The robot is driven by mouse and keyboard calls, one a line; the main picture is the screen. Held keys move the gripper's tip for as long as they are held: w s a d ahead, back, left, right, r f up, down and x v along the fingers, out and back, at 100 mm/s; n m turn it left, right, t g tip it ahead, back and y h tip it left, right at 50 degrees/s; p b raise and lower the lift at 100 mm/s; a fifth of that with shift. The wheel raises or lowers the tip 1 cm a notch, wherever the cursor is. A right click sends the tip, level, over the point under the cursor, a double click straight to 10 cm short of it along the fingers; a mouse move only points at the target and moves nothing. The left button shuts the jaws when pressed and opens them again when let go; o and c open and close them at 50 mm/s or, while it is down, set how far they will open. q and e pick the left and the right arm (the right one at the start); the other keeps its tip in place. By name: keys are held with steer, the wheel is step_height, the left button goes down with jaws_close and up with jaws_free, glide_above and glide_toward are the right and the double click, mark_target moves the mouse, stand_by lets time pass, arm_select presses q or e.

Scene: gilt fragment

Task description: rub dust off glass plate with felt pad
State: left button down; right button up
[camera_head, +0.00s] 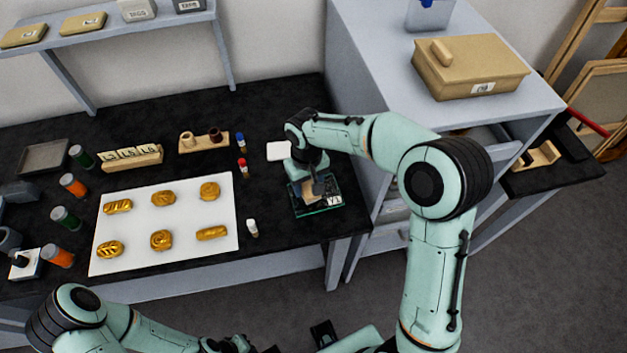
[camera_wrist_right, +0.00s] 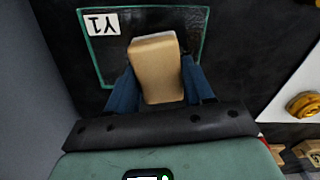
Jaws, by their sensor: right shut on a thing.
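The glass plate (camera_head: 333,207) lies on the black bench top, with green edges and a white "Y1" label; it also shows in the right wrist view (camera_wrist_right: 110,60). My right gripper (camera_head: 313,187) is over the plate, pointing down. It is shut on a tan block with a pale face, the felt pad (camera_wrist_right: 158,70). In the head view the pad (camera_head: 308,191) is partly hidden by the gripper. The pad is over the plate; I cannot tell if they touch. Faint greyish marks show on the glass.
A white sheet (camera_head: 140,228) with several gold pieces lies left of the plate. A small white-capped vial (camera_head: 252,228) stands between them. A white square (camera_head: 279,151) and red-capped and blue-capped vials are behind. A grey cabinet (camera_head: 370,120) rises close on the right.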

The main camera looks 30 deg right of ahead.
mark_target(294, 194)
steer(key=shift+w+a+f, duration=0.1)
steer(key=shift+w+a, duration=0.05)
steer(key=shift+a, duration=0.75)
steer(key=shift+w+a+f, duration=0.1)
steer(key=shift+a, duration=0.8)
steer(key=shift+r, duration=0.15)
steer(key=shift+s+d+f, duration=0.1)
steer(key=shift+s+d, duration=0.1)
steer(key=shift+d, duration=0.75)
steer(key=shift+s+d+f, duration=0.1)
steer(key=shift+s+d, duration=0.05)
steer(key=shift+d, duration=0.8)
steer(key=shift+s+d, duration=0.2)
steer(key=shift+d, duration=0.75)
steer(key=shift+s+d, duration=0.15)
steer(key=shift+d, duration=0.8)
steer(key=shift+r, duration=0.1)
